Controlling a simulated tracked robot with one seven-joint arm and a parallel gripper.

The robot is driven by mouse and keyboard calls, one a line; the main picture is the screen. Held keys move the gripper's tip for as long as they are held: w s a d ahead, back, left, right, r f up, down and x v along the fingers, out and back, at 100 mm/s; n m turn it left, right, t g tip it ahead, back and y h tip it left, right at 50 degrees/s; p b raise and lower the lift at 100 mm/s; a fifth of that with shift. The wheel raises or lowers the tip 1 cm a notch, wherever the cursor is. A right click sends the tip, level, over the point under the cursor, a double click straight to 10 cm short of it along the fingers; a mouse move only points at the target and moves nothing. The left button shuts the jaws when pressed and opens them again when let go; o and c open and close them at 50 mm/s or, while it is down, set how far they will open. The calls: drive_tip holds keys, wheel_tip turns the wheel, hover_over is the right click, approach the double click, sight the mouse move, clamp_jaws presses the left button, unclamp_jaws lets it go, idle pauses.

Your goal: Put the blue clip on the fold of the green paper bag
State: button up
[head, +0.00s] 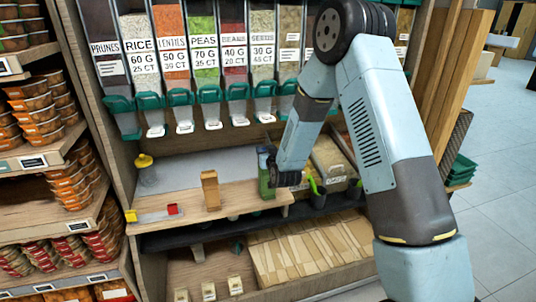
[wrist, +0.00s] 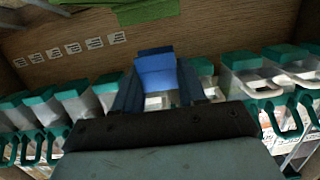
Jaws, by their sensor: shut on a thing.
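The blue clip (wrist: 157,75) sits between the fingers of my gripper (wrist: 157,88) in the wrist view, and the gripper is shut on it. The green paper bag (head: 267,188) stands on the wooden shelf in the head view, just left of the end of my arm. My gripper (head: 272,164) is by the upper part of this bag, and its fingertips are hard to make out there. Part of the green bag (wrist: 145,10) also shows at the top edge of the wrist view, apart from the clip in the picture. The bag's fold is not clear.
A brown paper bag (head: 210,190) stands left on the wooden shelf (head: 238,203). A red clip (head: 172,209) and a yellow clip (head: 131,215) are farther left. A yellow-topped jar (head: 146,170) stands behind.

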drive_tip(key=shift+w+a+f, duration=0.2)
drive_tip(key=shift+w+f, duration=0.2)
drive_tip(key=shift+w, duration=0.2)
drive_tip(key=shift+f, duration=1.4)
drive_tip(key=shift+s+f, duration=0.1)
drive_tip(key=o, duration=1.1)
drive_tip(key=v, duration=1.3)
drive_tip(key=shift+s, duration=0.4)
drive_tip(key=shift+w+d, duration=0.1)
